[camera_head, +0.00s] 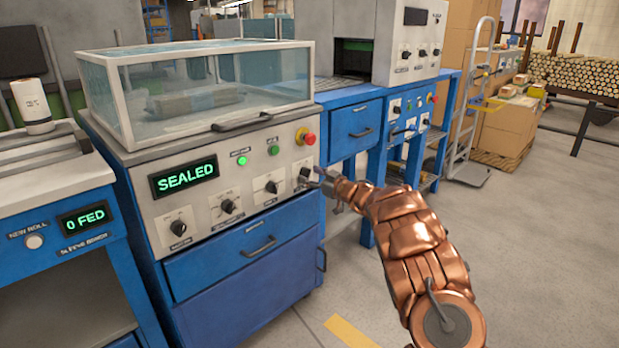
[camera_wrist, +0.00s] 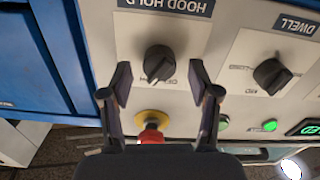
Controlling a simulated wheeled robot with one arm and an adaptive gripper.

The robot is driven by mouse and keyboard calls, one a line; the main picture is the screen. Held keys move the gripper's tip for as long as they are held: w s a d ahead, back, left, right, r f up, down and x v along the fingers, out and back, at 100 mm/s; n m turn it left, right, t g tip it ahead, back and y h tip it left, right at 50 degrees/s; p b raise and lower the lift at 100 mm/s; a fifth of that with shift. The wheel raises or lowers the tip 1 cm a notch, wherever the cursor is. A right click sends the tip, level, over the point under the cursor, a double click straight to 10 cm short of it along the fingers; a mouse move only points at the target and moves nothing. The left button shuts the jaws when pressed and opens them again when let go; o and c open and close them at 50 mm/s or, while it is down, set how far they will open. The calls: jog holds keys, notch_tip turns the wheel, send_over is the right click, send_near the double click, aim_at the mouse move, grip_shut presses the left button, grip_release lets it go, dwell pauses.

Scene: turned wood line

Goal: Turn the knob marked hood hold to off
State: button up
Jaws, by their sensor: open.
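The hood hold knob (camera_wrist: 158,63) is a black dial on a pale plate in the wrist view, where the panel appears upside down. The label HOOD HOLD is above it in that picture. Small position marks beside the knob are too blurred to read, so I cannot tell its setting. My gripper (camera_wrist: 160,75) is open, with one finger on each side of the knob and a visible gap to each; contact is not visible. In the head view my gripper (camera_head: 319,178) is at the right end of the machine's front panel, beside the knob (camera_head: 305,173), which it partly hides.
A red stop button (camera_wrist: 152,136) on a yellow ring lies close to the fingers. The dwell knob (camera_wrist: 272,75) is beside the hood hold plate. The panel's green display (camera_head: 184,177) reads SEALED under the clear hood (camera_head: 200,85). Drawer handles (camera_head: 259,246) project below.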

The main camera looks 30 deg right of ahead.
jog(key=shift+w+a, duration=0.1)
jog(key=shift+w, duration=0.35)
jog(key=c, duration=1.1)
